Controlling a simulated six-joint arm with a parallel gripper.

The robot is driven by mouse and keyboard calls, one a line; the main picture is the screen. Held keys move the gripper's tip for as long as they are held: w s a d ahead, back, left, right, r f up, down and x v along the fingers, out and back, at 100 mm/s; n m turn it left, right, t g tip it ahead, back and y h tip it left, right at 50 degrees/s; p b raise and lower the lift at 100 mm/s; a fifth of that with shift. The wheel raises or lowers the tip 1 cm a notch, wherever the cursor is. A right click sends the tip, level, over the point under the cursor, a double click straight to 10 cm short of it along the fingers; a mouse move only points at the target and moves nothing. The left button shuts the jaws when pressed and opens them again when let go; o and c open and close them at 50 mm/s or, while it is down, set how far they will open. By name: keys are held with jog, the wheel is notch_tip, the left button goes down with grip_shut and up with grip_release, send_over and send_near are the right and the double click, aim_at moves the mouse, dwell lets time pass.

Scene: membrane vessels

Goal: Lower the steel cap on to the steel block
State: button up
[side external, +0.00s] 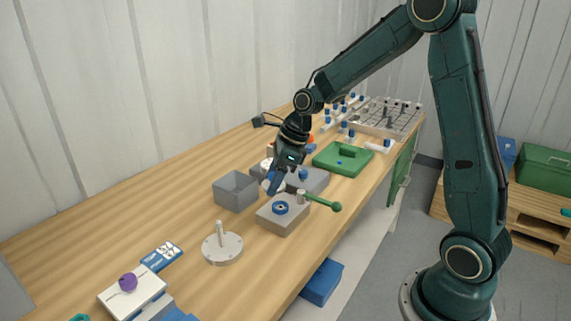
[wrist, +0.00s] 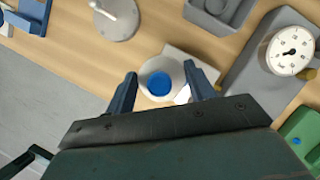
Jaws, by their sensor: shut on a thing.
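My gripper (side external: 270,187) is above the block's far side in the side view. Its blue fingers are shut on the pale steel cap, which shows between the fingertips (wrist: 162,85) in the wrist view as a round steel cap (wrist: 147,90) with a blue centre. I cannot tell whether the blue is part of the cap or seen through it. The steel block (side external: 283,222) stands on the bench with a blue ring (side external: 280,208) on top. In the wrist view the block (wrist: 190,62) is mostly hidden behind the cap. The cap appears apart from the block.
A green-handled lever (side external: 322,202) juts out right of the block. A grey open bin (side external: 235,190) stands left of my gripper. A round plate with a post (side external: 222,248) is nearer left. A dial gauge (wrist: 290,50) and green tray (side external: 343,158) lie beyond.

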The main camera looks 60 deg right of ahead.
jog(key=shift+d+f+m, duration=0.25)
jog(key=shift+d+f, duration=0.15)
jog(key=shift+d, duration=0.25)
jog(key=shift+d+f+m, duration=0.25)
jog(key=shift+d+f, duration=0.1)
jog(key=shift+d, duration=0.25)
jog(key=shift+f+h, duration=0.15)
jog(key=shift+h, duration=0.15)
jog(key=shift+f, duration=2.25)
jog(key=shift+f, duration=0.1)
jog(key=o, duration=1.2)
jog(key=shift+c, duration=0.2)
jog(key=shift+s, duration=0.1)
